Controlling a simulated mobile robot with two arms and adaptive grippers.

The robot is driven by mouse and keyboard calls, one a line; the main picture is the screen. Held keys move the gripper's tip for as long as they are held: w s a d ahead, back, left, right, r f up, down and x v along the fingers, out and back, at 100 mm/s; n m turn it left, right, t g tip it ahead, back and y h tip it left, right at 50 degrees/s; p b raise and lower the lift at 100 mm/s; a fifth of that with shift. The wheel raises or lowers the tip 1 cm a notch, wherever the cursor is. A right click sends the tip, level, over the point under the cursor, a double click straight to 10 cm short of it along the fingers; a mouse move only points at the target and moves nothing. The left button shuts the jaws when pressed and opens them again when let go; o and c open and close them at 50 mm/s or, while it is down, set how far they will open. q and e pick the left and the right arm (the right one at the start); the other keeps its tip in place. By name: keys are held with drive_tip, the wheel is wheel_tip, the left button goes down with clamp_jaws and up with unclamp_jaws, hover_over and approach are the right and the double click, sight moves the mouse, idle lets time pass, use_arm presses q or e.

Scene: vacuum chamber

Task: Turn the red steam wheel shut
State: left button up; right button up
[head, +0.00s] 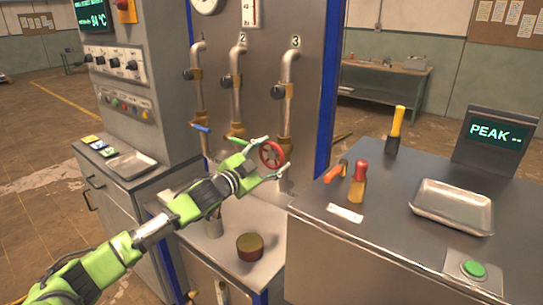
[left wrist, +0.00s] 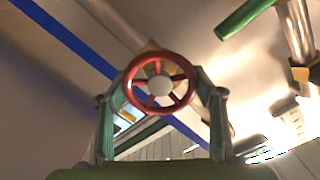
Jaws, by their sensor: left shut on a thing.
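The red steam wheel (head: 272,154) is mounted on the valve of the pipe marked 3 (head: 286,100), on the upright metal panel. My left gripper (head: 268,157) reaches in from the left with its green fingers on either side of the wheel and is shut on its rim. In the left wrist view the spoked red wheel (left wrist: 159,86) with its pale hub sits between the two fingertips (left wrist: 161,98). The wheel hides most of the valve behind it. My right gripper is not in either view.
Pipes 1 (head: 197,85) and 2 (head: 236,85) stand left of pipe 3; pipe 1 has a blue handle (head: 200,128). A round tin (head: 250,247) stands on the ledge below.

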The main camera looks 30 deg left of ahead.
use_arm(q)
drive_tip(key=o, duration=1.1)
drive_tip(key=shift+s+a, duration=0.15)
drive_tip(key=shift+s, duration=1.85)
drive_tip(key=shift+s+a, duration=0.2)
drive_tip(key=shift+s, duration=1.75)
drive_tip(key=shift+s+a, duration=0.15)
drive_tip(key=shift+s, duration=1.85)
